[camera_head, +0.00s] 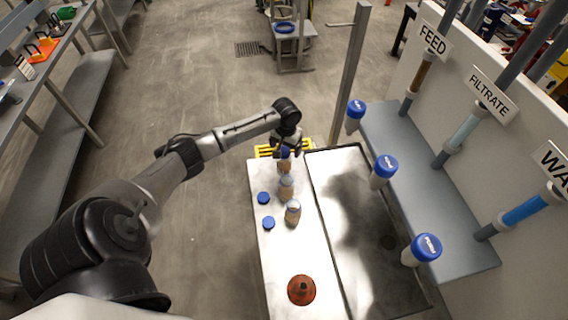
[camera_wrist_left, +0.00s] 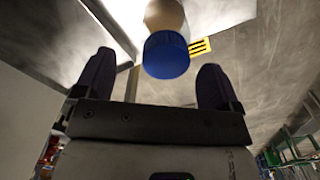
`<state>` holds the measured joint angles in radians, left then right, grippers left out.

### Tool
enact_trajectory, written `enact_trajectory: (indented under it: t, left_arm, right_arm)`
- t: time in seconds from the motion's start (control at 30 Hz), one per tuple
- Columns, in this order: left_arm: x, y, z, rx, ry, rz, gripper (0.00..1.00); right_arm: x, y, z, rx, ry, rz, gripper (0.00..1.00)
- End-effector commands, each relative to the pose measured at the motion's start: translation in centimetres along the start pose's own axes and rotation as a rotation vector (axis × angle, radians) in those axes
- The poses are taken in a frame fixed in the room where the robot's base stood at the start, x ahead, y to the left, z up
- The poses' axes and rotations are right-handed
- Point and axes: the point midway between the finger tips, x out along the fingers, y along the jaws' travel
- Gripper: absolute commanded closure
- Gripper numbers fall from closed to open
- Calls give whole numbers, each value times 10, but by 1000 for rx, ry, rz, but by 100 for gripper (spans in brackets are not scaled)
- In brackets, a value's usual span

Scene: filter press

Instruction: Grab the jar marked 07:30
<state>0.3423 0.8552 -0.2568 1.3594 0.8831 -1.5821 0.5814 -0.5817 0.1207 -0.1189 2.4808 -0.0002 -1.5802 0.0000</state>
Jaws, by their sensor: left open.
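Three small jars with brownish contents stand in a row on the metal table (camera_head: 275,255). The far jar (camera_head: 284,167) has a blue lid; the middle jar (camera_head: 286,188) and near jar (camera_head: 292,213) show no blue lid. No time marking is readable on any of them. My left gripper (camera_head: 287,149) is at the far jar, partly covering its top. In the left wrist view the blue lid (camera_wrist_left: 166,56) shows between and beyond the two spread fingers, with a gap on each side, and the pale jar body (camera_wrist_left: 163,17) behind it. My right gripper is not in view.
Two loose blue lids (camera_head: 263,198) (camera_head: 268,223) lie left of the jars. A red-brown round dish (camera_head: 301,290) sits nearer. A dark-edged tray (camera_head: 350,205) adjoins on the right. Blue-capped tubes (camera_head: 384,168) stand beyond it, by pipes labelled FEED (camera_head: 433,39) and FILTRATE (camera_head: 490,94).

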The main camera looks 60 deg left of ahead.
Motion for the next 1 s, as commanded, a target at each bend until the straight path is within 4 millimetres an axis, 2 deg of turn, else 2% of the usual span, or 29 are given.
enact_trajectory:
  t: [0.13,0.5,0.8,1.0]
  left_arm:
    - [8,-1,1,0,-2,-1,11]
    - [50,-5,3,1,-1,-1,11]
    - [53,-5,3,3,1,-1,11]
    - [53,-5,3,2,0,-1,29]
  right_arm:
    - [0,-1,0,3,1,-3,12]
    - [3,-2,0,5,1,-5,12]
    - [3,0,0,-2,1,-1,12]
    - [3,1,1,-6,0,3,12]
